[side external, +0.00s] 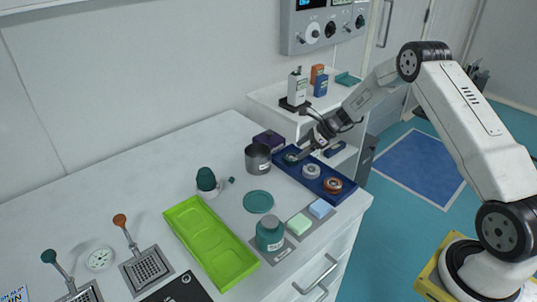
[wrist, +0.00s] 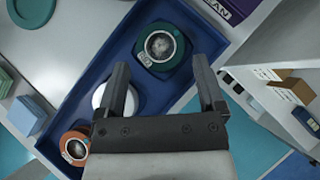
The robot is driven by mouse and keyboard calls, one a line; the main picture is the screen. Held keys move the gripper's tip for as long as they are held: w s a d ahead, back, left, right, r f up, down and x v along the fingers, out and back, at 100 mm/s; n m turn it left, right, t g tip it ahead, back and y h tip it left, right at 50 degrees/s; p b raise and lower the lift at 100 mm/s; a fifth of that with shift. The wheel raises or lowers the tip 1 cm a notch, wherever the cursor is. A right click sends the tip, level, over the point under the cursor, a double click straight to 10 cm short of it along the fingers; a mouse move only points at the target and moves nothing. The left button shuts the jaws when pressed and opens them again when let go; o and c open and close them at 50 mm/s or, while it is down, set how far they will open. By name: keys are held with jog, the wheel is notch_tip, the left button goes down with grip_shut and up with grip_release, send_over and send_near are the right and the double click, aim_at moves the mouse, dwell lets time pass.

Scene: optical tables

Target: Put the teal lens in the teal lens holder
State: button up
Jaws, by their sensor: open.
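The teal lens (wrist: 180,68), a teal ring around clear glass, lies in the left end compartment of the blue tray (side external: 345,197). It also shows in the side view (side external: 290,158), partly behind my gripper (side external: 300,156). In the wrist view my gripper (wrist: 161,70) is open and empty, with one finger on either side of the lens's near edge. I cannot tell contact or height. No teal lens holder can be picked out with certainty; a teal-handled piece with a mesh plate (side external: 50,258) stands at the front left.
A white ring (side external: 311,171) and an orange ring (side external: 332,185) share the tray. A grey cup (side external: 258,158) stands beside it. A teal disc (side external: 258,201), teal jar (side external: 270,236) and green tray (side external: 184,215) lie nearer. The back left tabletop is clear.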

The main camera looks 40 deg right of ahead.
aim_at(292, 156)
jog(key=shift+x, duration=2.1)
jog(key=shift+d, duration=0.1)
jog(key=c, duration=1.1)
jog(key=shift+r, duration=0.2)
jog(key=shift+r, duration=0.55)
jog(key=s+a+r, duration=0.1)
jog(key=s+r, duration=0.2)
jog(key=s, duration=0.1)
jog(key=s+r, duration=0.4)
jog(key=s, duration=0.1)
jog(key=s+a+r, duration=0.1)
jog(key=s+r, duration=0.3)
jog(key=shift+s+a+r, duration=0.25)
jog(key=shift+s+a, duration=0.1)
jog(key=shift+s, duration=0.05)
